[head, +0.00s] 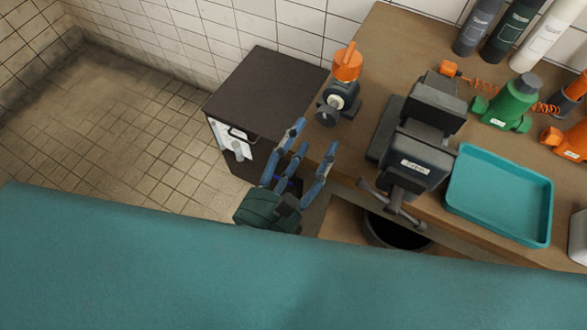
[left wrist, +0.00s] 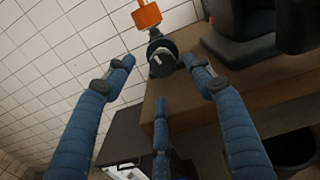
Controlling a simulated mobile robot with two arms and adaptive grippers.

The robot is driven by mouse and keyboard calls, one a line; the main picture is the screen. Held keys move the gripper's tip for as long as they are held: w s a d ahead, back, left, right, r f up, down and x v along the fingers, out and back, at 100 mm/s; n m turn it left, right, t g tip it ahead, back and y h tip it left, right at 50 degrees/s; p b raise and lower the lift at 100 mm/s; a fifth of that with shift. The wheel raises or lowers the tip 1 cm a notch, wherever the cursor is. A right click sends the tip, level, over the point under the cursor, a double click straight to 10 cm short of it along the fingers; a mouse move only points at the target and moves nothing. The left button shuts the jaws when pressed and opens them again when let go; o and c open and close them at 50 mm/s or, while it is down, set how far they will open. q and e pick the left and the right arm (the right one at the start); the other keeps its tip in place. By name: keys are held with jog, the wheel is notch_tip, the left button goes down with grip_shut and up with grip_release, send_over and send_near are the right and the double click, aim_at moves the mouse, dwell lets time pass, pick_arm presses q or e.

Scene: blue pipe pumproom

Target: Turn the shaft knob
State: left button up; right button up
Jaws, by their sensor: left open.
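A small dark unit (head: 342,98) with an orange lever cap (head: 347,62) on top stands at the left end of the wooden bench. A dark round knob (head: 327,113) with a pale mark sits on its front side. In the left wrist view the knob (left wrist: 162,63) shows ahead, framed between the fingertips, with the orange cap (left wrist: 146,15) above it. My left gripper (head: 314,141) is open and empty, its blue fingers pointing toward the unit from in front and slightly below. The fingers appear apart from the knob. My right gripper is not in view.
A black vise (head: 412,150) stands on the bench just right of the unit. A dark cabinet (head: 262,90) stands left of the bench. A black bucket (head: 395,233) sits below.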

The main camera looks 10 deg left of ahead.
pick_arm(q)
jog(key=shift+b+v, duration=1.5)
jog(key=shift+v, duration=1.45)
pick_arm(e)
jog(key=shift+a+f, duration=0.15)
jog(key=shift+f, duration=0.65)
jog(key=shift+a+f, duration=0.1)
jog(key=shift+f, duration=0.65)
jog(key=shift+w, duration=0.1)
